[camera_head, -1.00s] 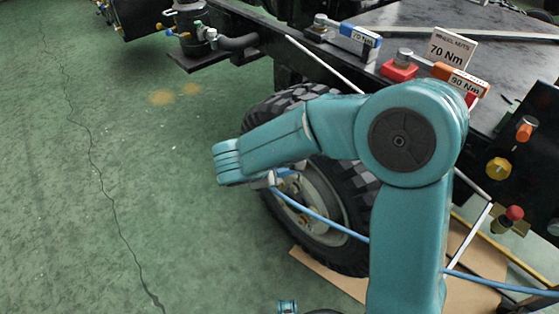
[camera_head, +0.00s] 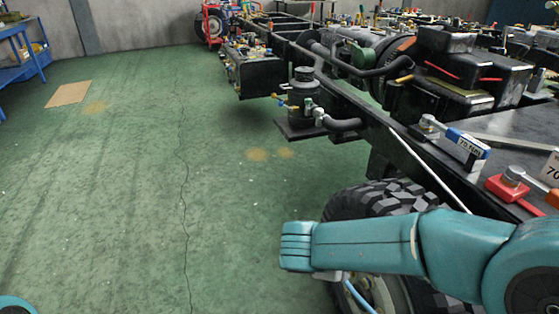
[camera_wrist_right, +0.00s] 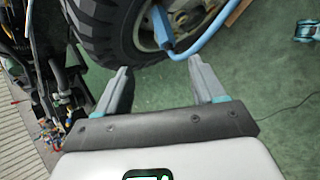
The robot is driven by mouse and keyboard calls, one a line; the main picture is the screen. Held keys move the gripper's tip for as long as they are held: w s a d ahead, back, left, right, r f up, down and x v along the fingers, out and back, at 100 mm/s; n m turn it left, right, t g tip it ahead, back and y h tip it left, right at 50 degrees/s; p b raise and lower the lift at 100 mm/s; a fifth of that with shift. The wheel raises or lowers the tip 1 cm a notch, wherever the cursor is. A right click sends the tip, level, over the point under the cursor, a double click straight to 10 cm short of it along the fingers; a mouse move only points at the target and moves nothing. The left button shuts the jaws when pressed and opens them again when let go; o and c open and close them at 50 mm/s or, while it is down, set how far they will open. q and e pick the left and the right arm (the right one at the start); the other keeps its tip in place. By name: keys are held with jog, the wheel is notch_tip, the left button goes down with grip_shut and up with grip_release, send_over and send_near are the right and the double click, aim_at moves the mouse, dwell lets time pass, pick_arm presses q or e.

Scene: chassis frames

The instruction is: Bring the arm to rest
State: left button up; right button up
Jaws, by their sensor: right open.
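My right arm reaches in from the lower right in the head view, its teal links in front of the chassis wheel (camera_head: 375,200). The right gripper is mostly hidden behind the arm in that view. In the right wrist view the right gripper (camera_wrist_right: 162,85) is open, with two grey fingers apart and nothing between them. The wheel's tyre (camera_wrist_right: 95,30) is beyond the fingers at the upper left. A blue bar (camera_wrist_right: 205,35) passes the wheel hub just beyond the right finger. My left gripper is not in view.
The chassis frame (camera_head: 360,100) runs away along the right. Green floor (camera_head: 120,200) lies clear on the left. A blue shelf (camera_head: 22,60) stands at the far left.

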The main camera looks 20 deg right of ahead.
jog(key=s+a+f+m+g+y, duration=0.1)
jog(key=s+a+f+m+y, duration=0.35)
jog(key=f, duration=0.55)
jog(key=s+a+f+m+g+y, duration=0.2)
jog(key=s+a+f+m+y, duration=0.15)
jog(key=s+f, duration=0.45)
jog(key=s+a+f+m+g+y, duration=0.1)
jog(key=s+a+f+m+y, duration=0.3)
jog(key=f, duration=0.9)
notch_tip(320, 180, up, 26)
jog(key=m+p, duration=0.1)
jog(key=p, duration=2.4)
jog(key=shift+w+m+h+p, duration=0.3)
jog(key=shift+h+p, duration=0.1)
